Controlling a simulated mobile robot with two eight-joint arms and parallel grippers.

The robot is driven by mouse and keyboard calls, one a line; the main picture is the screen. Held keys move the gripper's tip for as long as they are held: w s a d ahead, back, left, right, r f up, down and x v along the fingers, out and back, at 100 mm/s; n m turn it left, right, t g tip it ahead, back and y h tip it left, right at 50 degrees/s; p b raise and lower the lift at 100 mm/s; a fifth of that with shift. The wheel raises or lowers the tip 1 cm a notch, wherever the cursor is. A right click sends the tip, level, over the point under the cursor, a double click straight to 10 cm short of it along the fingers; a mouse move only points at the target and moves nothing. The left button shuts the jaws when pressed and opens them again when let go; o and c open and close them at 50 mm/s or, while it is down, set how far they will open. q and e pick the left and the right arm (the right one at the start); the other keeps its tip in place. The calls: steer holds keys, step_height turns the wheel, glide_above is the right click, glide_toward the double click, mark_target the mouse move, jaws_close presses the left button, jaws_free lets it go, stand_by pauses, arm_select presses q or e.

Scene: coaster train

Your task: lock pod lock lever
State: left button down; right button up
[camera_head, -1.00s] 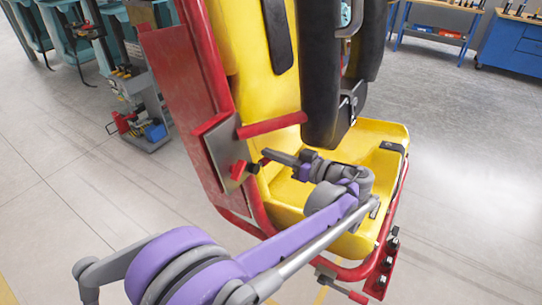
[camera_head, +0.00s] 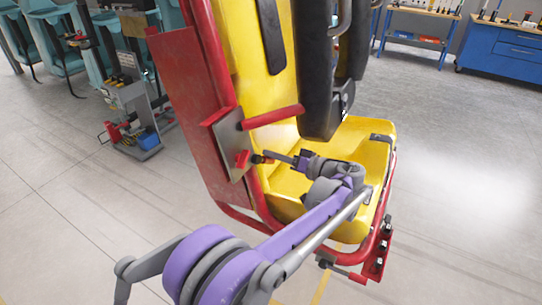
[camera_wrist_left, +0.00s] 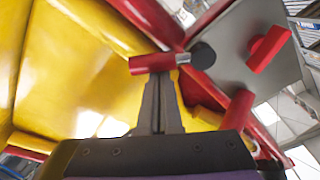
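The pod is a yellow seat (camera_head: 352,146) in a red frame. A grey plate (camera_head: 229,138) on its left side carries a red handle (camera_head: 242,160) and a dark round knob (camera_head: 257,158). In the left wrist view, a short red lever bar (camera_wrist_left: 142,65) with a black round end (camera_wrist_left: 203,55) lies across my fingertips. My left gripper (camera_head: 268,156) reaches in over the seat, its fingers beside the knob. In the left wrist view its fingers (camera_wrist_left: 160,80) are together, apparently touching the bar, with nothing visible between them. My right gripper is out of view.
A red bar (camera_head: 272,117) crosses just above my fingers, and a black padded restraint (camera_head: 318,75) hangs over the seat. A tool cart (camera_head: 135,115) is at left; open floor (camera_head: 465,170) lies right.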

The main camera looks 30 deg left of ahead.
arm_select(q)
steer(key=f+m, duration=0.1)
steer(key=m, duration=0.1)
steer(key=f+m, duration=0.1)
steer(key=m, duration=0.1)
steer(key=shift+s+d+b, duration=0.15)
steer(key=shift+s+b, duration=0.05)
steer(key=shift+b, duration=0.2)
steer(key=m, duration=0.1)
steer(key=s+f+m, duration=0.1)
steer(key=m, duration=0.1)
steer(key=s+m+h+b, duration=0.1)
steer(key=m, duration=0.1)
steer(key=shift+s+d+f+t, duration=0.15)
steer(key=shift+s+f+t, duration=0.1)
steer(key=shift+f+t, duration=0.05)
steer(key=shift+s, duration=0.1)
